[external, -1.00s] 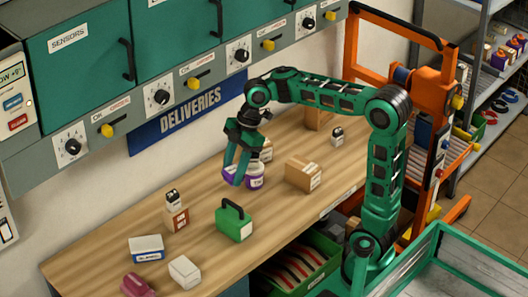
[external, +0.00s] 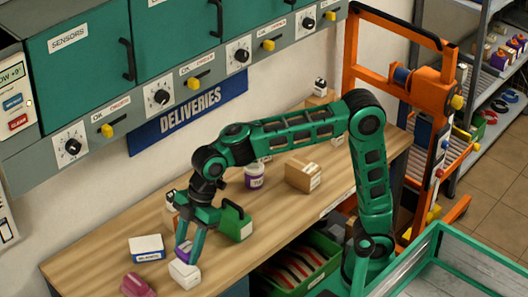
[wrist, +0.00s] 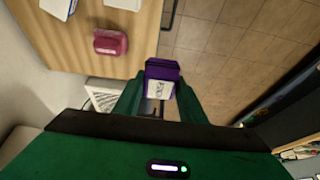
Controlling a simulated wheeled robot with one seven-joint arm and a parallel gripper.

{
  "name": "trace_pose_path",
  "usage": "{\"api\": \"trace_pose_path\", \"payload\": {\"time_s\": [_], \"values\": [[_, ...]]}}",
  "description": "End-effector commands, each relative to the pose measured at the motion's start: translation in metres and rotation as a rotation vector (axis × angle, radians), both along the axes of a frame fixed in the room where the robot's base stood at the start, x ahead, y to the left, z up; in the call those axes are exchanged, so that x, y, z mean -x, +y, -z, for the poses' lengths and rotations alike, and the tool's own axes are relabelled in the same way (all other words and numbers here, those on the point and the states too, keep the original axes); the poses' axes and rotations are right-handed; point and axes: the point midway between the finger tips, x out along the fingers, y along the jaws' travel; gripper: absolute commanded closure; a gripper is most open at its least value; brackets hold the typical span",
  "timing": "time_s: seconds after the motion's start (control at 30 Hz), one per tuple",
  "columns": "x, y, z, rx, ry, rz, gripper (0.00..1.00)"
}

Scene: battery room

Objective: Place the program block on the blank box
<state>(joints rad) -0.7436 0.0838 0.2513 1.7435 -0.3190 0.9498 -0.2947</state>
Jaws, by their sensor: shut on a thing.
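The program block appears to be the small purple block with a white label (wrist: 161,78). My gripper (external: 184,246) is shut on it, pointing down near the front left of the bench. The block (external: 183,250) is partly hidden by the fingers in the external view. The plain white box (external: 185,274), which looks like the blank box, sits directly below it on the bench. The block is at or just over the box's top; I cannot tell whether they touch. What looks like the white box is cut off at the top of the wrist view (wrist: 122,4).
A pink object (external: 137,285) and a blue-labelled white box (external: 147,248) stand close on the left. A green handled case (external: 235,222) stands right of my gripper. A purple-and-white jar (external: 254,176) and a cardboard box (external: 303,174) are farther right. The bench's front edge is near.

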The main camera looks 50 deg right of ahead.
Motion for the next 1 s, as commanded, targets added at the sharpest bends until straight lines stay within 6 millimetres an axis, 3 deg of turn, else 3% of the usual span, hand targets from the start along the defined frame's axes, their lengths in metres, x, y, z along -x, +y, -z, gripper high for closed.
{"api": "trace_pose_path", "payload": {"time_s": [0.03, 0.2, 0.37, 0.8, 1.0], "values": [[-0.002, -0.003, 0.013, 0.007, 0.005, 0.005, 0.86], [-0.002, -0.003, 0.037, 0.007, 0.004, 0.005, 0.86], [-0.008, -0.006, 0.050, 0.005, 0.003, 0.006, 0.86], [-0.080, -0.042, 0.099, 0.007, 0.004, 0.009, 0.86], [-0.103, -0.053, 0.114, 0.005, 0.003, 0.006, 0.86]]}}
